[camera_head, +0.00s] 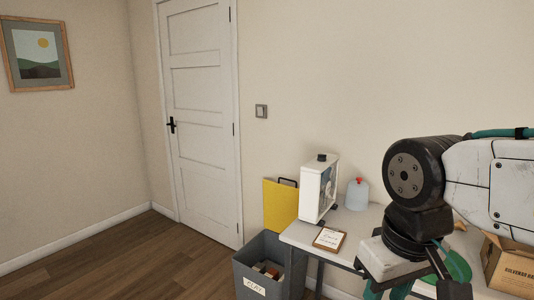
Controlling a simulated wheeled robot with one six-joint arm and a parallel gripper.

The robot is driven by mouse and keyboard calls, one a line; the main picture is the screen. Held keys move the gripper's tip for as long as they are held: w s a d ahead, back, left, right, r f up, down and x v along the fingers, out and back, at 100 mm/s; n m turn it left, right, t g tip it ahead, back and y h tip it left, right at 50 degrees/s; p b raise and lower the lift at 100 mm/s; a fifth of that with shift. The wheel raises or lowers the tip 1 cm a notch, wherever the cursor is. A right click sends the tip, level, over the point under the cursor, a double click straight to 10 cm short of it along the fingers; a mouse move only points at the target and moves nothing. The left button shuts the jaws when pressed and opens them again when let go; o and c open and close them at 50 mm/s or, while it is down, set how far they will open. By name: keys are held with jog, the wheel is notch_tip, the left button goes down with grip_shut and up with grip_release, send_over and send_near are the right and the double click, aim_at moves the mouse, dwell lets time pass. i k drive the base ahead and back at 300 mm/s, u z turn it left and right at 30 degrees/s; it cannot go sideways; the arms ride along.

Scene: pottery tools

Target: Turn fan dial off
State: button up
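A white box fan (312,196) stands upright near the left end of a light-topped table. A black dial (322,157) sits on top of the fan; it is too small to read its setting. My arm comes in from the right edge, in front of the table. My gripper (412,288) is low at the bottom right, to the right of the fan, apart from it and well below the dial. Its fingertips are cut off by the lower edge, so its opening is hidden.
A clipboard (329,239) lies in front. A grey bin (262,284) and yellow board (280,205) are left of the table (297,232). A cardboard box (510,268) is at right. Floor by the door is clear.

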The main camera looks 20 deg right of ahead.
aim_at(322, 158)
jog(key=u, duration=0.3)
jog(key=i, duration=1.35)
jog(key=z, duration=0.9)
jog(key=i, duration=0.35)
jog(key=z, duration=0.35)
